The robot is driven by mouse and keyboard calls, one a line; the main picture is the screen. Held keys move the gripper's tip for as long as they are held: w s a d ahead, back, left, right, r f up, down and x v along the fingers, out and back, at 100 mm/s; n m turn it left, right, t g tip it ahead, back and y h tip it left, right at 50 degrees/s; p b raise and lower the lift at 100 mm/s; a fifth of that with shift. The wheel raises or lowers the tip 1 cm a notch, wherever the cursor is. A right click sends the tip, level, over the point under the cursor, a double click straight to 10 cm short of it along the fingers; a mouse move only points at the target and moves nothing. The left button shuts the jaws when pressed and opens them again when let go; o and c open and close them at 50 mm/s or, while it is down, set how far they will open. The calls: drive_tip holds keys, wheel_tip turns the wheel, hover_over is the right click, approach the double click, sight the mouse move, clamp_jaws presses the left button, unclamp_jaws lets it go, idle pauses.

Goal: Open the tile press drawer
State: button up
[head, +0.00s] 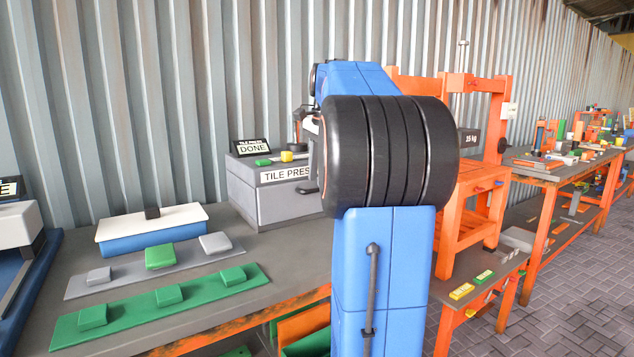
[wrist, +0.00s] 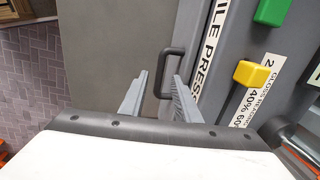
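The tile press (head: 270,205) is a grey box with a "TILE PRESS" label on its front, left of my blue arm in the head view. In the wrist view its labelled front (wrist: 195,75) carries a dark U-shaped drawer handle (wrist: 172,49). The drawer looks shut, with no gap visible. My gripper (wrist: 160,76) is open, its two grey fingers on either side of the handle's bar. I cannot tell whether either finger touches it.
A green block (wrist: 271,11) and a yellow block (wrist: 252,74) sit on the press top. A "DONE" sign (head: 253,148) stands there too. Left on the bench are a white-topped blue box (head: 150,230) and tile strips (head: 190,300). An orange frame (head: 475,190) stands right of my arm.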

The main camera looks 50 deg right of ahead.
drive_tip(key=shift+w+f, duration=0.25)
drive_tip(key=shift+f, duration=1)
drive_tip(key=shift+c, duration=0.2)
clamp_jaws()
drive_tip(key=s+a, duration=0.2)
drive_tip(key=s, duration=0.9)
drive_tip(key=s+a, duration=0.3)
drive_tip(key=s, duration=0.7)
drive_tip(key=shift+s, duration=0.35)
drive_tip(key=shift+a, duration=0.1)
drive_tip(key=shift+o, duration=0.2)
unclamp_jaws()
drive_tip(key=shift+r, duration=0.1)
drive_tip(key=s+r, duration=0.3)
drive_tip(key=r, duration=1.4)
drive_tip(key=shift+a, duration=0.3)
